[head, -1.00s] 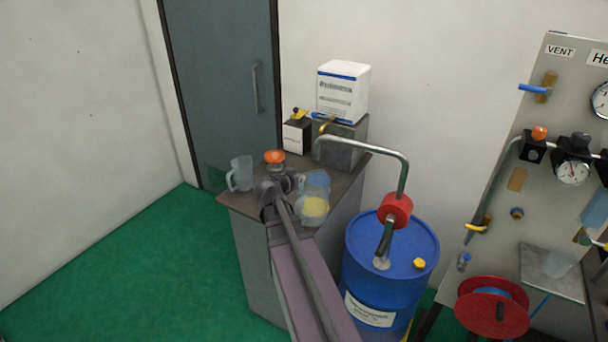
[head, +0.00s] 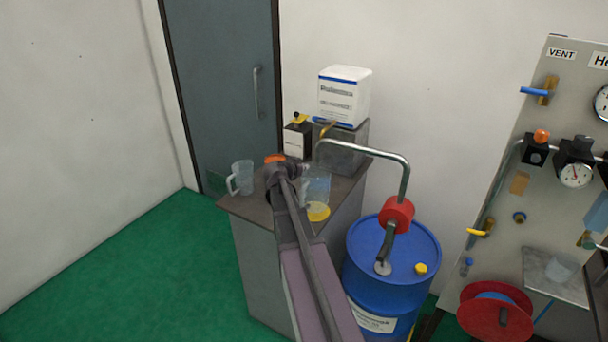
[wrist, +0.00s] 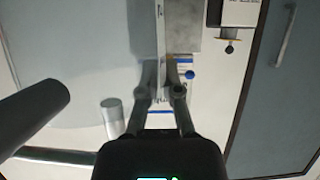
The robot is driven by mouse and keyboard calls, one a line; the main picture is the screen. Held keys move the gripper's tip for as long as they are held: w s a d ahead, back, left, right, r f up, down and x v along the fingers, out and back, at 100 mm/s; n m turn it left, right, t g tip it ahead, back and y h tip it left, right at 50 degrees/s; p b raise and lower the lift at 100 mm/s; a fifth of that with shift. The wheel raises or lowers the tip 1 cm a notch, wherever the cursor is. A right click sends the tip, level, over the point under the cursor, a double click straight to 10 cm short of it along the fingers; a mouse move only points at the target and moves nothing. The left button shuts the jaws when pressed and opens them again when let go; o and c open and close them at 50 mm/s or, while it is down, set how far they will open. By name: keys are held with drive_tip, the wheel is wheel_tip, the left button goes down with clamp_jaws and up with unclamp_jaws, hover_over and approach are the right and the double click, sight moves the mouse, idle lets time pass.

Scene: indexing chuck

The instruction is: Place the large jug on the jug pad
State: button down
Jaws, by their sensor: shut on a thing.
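The large clear jug (head: 317,188) is at the right side of the cabinet top in the head view, upright as far as I see. A blue patch shows through it, and a yellow disc (head: 318,212) lies just in front of its base. I cannot tell which of these is the jug pad, or whether the jug's base touches anything. My gripper (head: 286,168) is left of the jug, shut on its handle. In the wrist view the fingers (wrist: 163,92) close around a pale upright strip, with the jug's clear wall (wrist: 75,50) filling the left.
A smaller clear jug (head: 242,177) stands at the cabinet's left edge. An orange-topped item (head: 274,158) is partly hidden behind my gripper. A black-and-white box (head: 297,138) and a grey block (head: 342,147) with a white carton (head: 343,95) stand behind. A blue drum (head: 393,262) with a bent pipe (head: 375,154) is close right.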

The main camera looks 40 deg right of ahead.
drive_tip(key=shift+w+d+f+b, duration=0.15)
drive_tip(key=shift+f+b, duration=0.45)
drive_tip(key=shift+w+d+f+b, duration=0.1)
drive_tip(key=shift+w+f+b, duration=0.1)
drive_tip(key=shift+f+b, duration=0.4)
drive_tip(key=shift+w+d+f+b, duration=0.15)
drive_tip(key=shift+f+b, duration=0.45)
drive_tip(key=shift+f, duration=0.15)
drive_tip(key=c, duration=0.8)
unclamp_jaws()
